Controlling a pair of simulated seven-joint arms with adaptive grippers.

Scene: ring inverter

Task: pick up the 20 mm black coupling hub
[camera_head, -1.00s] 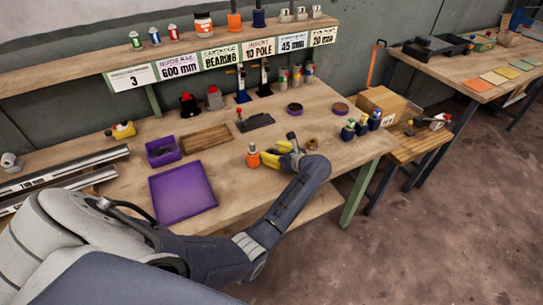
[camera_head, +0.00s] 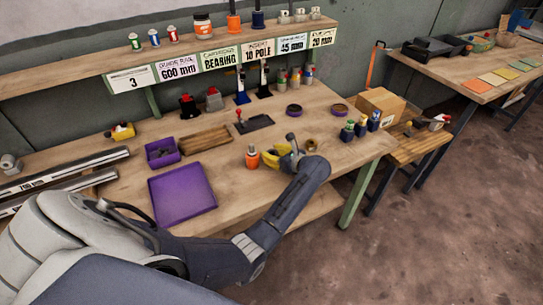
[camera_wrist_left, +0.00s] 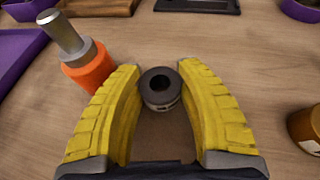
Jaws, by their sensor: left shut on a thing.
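The black coupling hub (camera_wrist_left: 161,101), a short dark ring with a center hole, sits between the yellow fingers of my left gripper (camera_wrist_left: 158,80) in the left wrist view. The fingers are shut on its sides. In the head view my left gripper (camera_head: 284,161) is low over the front right of the workbench, and the hub cannot be made out there. An orange piece with a metal shaft (camera_wrist_left: 85,60) stands just left of the fingers; it also shows in the head view (camera_head: 253,158). My right gripper is not in view.
A purple tray (camera_head: 183,196) and a small purple bin (camera_head: 162,152) are on the left of the bench. A brass-colored cylinder (camera_wrist_left: 306,130) stands right of the gripper. Several small bottles (camera_head: 361,127) stand near the bench's right edge.

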